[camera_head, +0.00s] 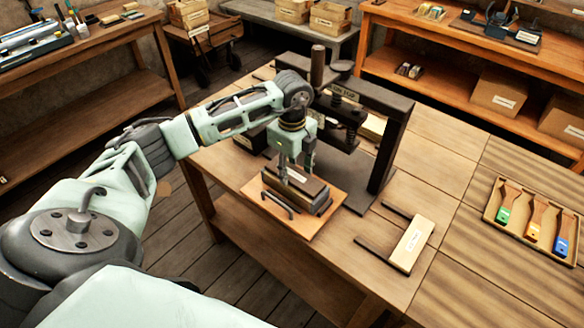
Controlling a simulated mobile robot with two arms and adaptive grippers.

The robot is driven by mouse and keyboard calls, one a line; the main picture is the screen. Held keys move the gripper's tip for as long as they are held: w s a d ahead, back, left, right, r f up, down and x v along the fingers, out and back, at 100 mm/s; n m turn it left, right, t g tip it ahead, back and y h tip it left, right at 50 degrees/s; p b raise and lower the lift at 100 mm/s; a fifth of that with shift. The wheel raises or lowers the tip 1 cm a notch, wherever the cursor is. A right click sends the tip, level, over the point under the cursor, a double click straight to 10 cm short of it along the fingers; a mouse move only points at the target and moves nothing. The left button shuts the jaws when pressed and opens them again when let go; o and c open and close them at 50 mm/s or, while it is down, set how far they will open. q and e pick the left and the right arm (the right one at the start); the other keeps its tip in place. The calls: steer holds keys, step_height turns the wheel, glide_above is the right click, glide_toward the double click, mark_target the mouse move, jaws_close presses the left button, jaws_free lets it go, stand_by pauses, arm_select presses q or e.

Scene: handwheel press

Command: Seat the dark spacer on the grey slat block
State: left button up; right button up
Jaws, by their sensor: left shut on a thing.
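The dark spacer (305,188), a dark brown block, is at the tips of my left gripper (296,172), which is shut on it. Directly below it is the grey slat block (325,208), mostly covered by the spacer. I cannot tell whether the two touch or whether the spacer lies fully flat. The slat block is on a light wooden board (311,226) with a dark bar handle (277,204) at its front. My right gripper is not in view.
A dark press frame (391,135) with a screw column stands right behind my left gripper. A tray (490,213) with coloured tags is farther right. The bench between them is clear.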

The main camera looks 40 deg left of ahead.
arm_select(q)
steer(key=o, duration=1.3)
steer(key=shift+f, duration=0.1)
step_height(320, 180, up, 12)
steer(key=shift+r, duration=0.1)
